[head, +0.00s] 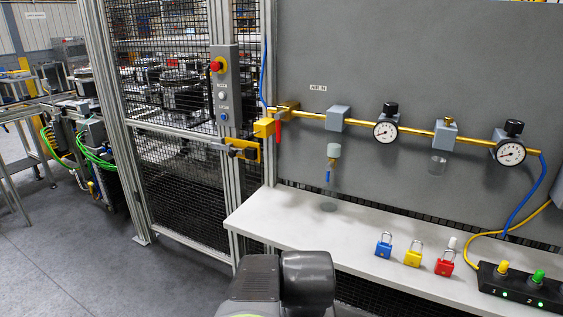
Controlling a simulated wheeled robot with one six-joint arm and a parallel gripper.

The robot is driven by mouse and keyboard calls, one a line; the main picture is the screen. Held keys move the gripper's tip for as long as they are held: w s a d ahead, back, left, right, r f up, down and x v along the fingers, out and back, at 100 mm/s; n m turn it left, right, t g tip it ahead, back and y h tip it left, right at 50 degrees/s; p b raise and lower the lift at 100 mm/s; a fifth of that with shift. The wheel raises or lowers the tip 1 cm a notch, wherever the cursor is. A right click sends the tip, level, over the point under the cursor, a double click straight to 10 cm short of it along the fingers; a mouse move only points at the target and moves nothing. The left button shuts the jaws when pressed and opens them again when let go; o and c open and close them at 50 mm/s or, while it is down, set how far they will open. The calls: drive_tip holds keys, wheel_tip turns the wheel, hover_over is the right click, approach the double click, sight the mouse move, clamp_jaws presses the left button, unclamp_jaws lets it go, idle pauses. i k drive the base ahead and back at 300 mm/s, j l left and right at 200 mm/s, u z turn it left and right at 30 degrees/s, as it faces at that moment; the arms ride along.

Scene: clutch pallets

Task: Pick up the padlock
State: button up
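Three padlocks stand in a row on the white shelf (285,224), each with a silver shackle on top. The blue padlock (383,250) is at the left, the yellow padlock (412,259) in the middle, and the red padlock (444,267) at the right. They stand apart from one another. A small white piece shows just behind the red padlock. A dark part of my arm shows at the bottom centre, left of and nearer than the padlocks. My gripper is not in view.
A black box (520,288) with yellow and green knobs stands right of the padlocks, with a yellow cable behind. A brass pipe (362,125) with gauges crosses the grey panel above. A mesh fence (180,150) stands left. The shelf's left part is mostly clear.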

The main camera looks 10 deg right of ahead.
sight(382, 249)
drive_tip(key=z, duration=1.25)
drive_tip(key=l+u, duration=0.45)
drive_tip(key=k+l+u, duration=0.2)
drive_tip(key=l+u, duration=0.2)
drive_tip(key=k+l+u, duration=0.15)
drive_tip(key=l+u, duration=0.3)
drive_tip(key=j, duration=0.1)
